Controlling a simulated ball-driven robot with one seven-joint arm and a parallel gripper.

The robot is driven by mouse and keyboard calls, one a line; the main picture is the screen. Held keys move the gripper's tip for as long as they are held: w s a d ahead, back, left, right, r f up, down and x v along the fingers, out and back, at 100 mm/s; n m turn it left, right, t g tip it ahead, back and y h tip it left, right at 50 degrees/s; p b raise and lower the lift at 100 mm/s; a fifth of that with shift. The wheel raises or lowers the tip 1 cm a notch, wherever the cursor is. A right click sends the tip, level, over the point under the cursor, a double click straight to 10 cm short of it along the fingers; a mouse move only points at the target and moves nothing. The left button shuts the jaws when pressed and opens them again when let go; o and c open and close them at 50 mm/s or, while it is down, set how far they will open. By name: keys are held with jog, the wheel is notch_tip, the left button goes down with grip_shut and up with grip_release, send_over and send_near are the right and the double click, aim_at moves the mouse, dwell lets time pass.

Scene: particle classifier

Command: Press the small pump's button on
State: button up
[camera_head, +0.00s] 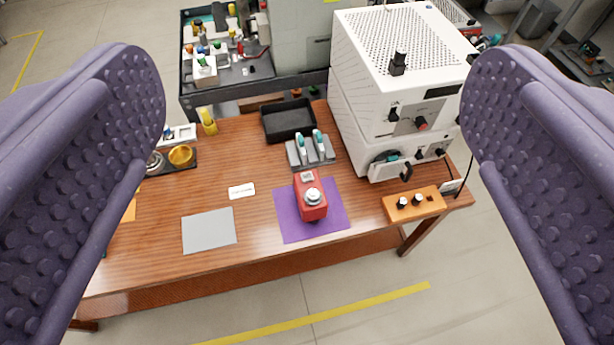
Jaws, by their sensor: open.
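My gripper (315,85) is open and empty, its two purple studded fingers spread wide at the left and right edges. Between and beyond them is a wooden table seen from above. A small red device (309,200) with a round silver top stands on a purple mat (289,228) near the table's front edge. It looks like the small pump, but no label is readable. A pale patch (307,177) on its back end may be its button; I cannot tell whether it is pressed. My fingers are well apart from the device and touch nothing.
A white machine (350,95) stands at the back right, with an orange box (413,205) with two knobs before it. A grey holder (295,153) with two teal-topped tools and a black tray (285,136) sit behind the red device. A grey mat (209,231) lies bare at left.

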grip_shut()
dwell(1.5)
